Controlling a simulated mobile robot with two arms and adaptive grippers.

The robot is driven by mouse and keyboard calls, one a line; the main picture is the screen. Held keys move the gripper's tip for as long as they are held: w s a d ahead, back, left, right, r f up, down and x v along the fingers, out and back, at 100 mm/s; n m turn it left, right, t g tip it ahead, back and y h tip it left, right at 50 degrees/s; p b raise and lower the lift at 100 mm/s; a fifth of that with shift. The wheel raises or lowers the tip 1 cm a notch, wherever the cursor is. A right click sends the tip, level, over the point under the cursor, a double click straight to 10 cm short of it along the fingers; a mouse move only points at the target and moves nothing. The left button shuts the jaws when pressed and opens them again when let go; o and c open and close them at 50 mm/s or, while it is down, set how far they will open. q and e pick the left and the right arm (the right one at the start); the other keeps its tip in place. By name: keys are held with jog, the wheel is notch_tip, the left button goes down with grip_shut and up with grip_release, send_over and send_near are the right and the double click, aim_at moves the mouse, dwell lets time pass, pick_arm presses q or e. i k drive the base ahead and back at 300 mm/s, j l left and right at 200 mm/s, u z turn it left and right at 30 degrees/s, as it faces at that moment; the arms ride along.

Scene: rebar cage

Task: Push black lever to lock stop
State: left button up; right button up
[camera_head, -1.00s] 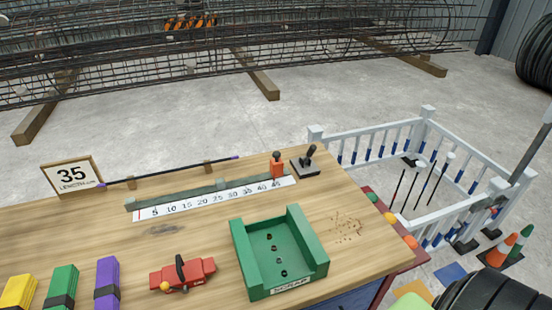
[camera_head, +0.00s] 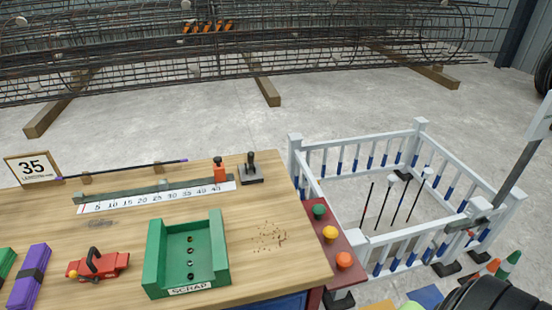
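The black lever (camera_head: 251,158) stands upright on a dark grey base plate (camera_head: 251,175) at the back right of the wooden table. Left of it, the orange stop (camera_head: 220,173) with a dark knob sits near the right end of the ruler rail (camera_head: 150,190), close to the high end of the white scale (camera_head: 158,198). A dark rounded part of my own body shows at the bottom right corner. Neither of my grippers is in view.
The green SCRAP tray (camera_head: 187,257), a red tool (camera_head: 98,265) and purple bundle (camera_head: 30,276) lie at the front of the table (camera_head: 265,285). Green, yellow and orange buttons (camera_head: 330,233) line its right side. A white fence (camera_head: 362,152) stands to the right; rebar cages (camera_head: 235,50) lie behind.

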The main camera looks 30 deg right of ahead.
aim_at(250, 160)
jog(key=k+l+u, duration=0.1)
jog(key=l, duration=0.3)
jog(key=l+u, duration=0.1)
jog(key=l, duration=0.3)
jog(key=k+l+u, duration=0.1)
jog(key=l, duration=0.25)
jog(key=k+l, duration=0.2)
jog(key=l, duration=0.2)
jog(key=k+l+u, duration=0.15)
jog(key=l, duration=0.2)
jog(key=k+l+u, duration=0.1)
jog(key=l, duration=0.25)
jog(key=i+l+u, duration=0.1)
jog(key=l, duration=0.4)
jog(key=i+l+u, duration=0.1)
jog(key=l, duration=0.45)
jog(key=i+l+u, duration=0.1)
jog(key=l, duration=0.45)
